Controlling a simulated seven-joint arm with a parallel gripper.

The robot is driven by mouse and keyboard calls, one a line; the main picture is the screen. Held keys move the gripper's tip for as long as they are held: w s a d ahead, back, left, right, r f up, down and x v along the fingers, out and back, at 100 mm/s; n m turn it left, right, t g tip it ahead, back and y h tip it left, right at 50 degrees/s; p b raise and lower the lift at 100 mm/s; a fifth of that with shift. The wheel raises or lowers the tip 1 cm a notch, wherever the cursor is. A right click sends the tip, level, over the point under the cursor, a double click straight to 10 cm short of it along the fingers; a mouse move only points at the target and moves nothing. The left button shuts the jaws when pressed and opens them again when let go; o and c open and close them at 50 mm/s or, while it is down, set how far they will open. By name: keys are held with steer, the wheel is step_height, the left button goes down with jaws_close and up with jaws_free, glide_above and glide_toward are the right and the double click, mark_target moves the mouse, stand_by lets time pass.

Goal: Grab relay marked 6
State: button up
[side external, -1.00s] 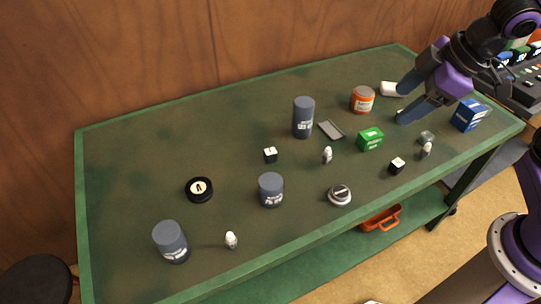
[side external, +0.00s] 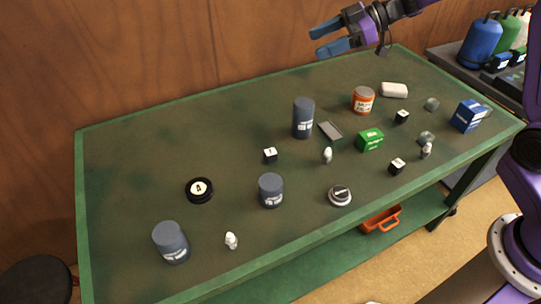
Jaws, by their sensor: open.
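One relay (side external: 270,155) is left of centre, one relay (side external: 397,167) is near the front right, and one relay (side external: 402,117) is at the back right. Their markings are too small to read, so I cannot tell which is marked 6. My gripper (side external: 315,44) is open and empty, raised above the table's back edge with its blue fingers pointing left. It is apart from all the relays.
The green table (side external: 120,160) also holds dark grey cans (side external: 303,118), an orange-labelled jar (side external: 363,100), a green box (side external: 370,140), a blue box (side external: 468,116), a black disc (side external: 199,190) and small white bulbs (side external: 327,155). A wooden wall (side external: 150,60) stands behind. The back left is clear.

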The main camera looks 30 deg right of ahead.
steer(key=s+d+f+g, duration=0.2)
steer(key=d+f+g, duration=0.1)
steer(key=f, duration=0.1)
glide_toward(274, 151)
steer(key=shift+n+y, duration=0.3)
steer(key=x, duration=0.9)
steer(key=shift+a+f, duration=0.15)
steer(key=shift+f, duration=0.15)
steer(key=shift+c, duration=0.3)
steer(key=c, duration=1.1)
